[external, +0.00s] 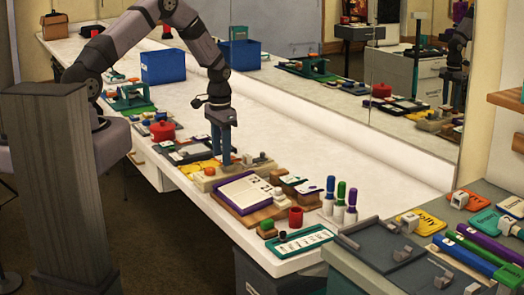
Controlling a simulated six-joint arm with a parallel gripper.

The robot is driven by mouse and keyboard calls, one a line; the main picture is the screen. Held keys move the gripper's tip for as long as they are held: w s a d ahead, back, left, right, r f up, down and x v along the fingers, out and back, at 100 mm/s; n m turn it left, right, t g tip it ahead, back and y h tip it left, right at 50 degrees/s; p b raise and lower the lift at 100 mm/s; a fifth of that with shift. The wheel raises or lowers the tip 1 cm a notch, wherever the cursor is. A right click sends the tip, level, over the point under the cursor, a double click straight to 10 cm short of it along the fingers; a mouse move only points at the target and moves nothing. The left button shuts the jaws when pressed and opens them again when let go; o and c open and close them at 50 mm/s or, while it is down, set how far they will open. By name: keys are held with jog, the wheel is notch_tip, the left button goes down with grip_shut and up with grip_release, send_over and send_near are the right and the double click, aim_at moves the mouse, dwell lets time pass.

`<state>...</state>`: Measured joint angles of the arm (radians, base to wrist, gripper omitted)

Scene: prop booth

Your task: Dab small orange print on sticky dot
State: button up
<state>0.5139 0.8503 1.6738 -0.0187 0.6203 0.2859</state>
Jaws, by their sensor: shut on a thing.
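My gripper (224,160) points straight down over the tan tray (203,182) in the middle of the long white counter. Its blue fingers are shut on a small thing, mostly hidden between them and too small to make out. Yellow-orange pieces (207,167) lie just left of the fingertips, by the tray. I cannot tell which small piece is the orange print. The sticky dot cannot be made out at this size. Whether the held thing touches the surface below is unclear.
A purple-edged board with a white sheet (246,191) lies just right of the gripper. Purple, green and blue bottles (340,200) stand beyond it. A red pot (161,131) and a blue bin (163,67) are to the left. The back strip of the counter (330,140) is clear, below a mirror.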

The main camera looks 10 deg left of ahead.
jog(key=shift+f+b, duration=0.4)
jog(key=shift+f, duration=0.2)
dwell(1.5)
jog(key=shift+r, duration=0.1)
jog(key=shift+r+p, duration=2.25)
jog(key=shift+r, duration=0.75)
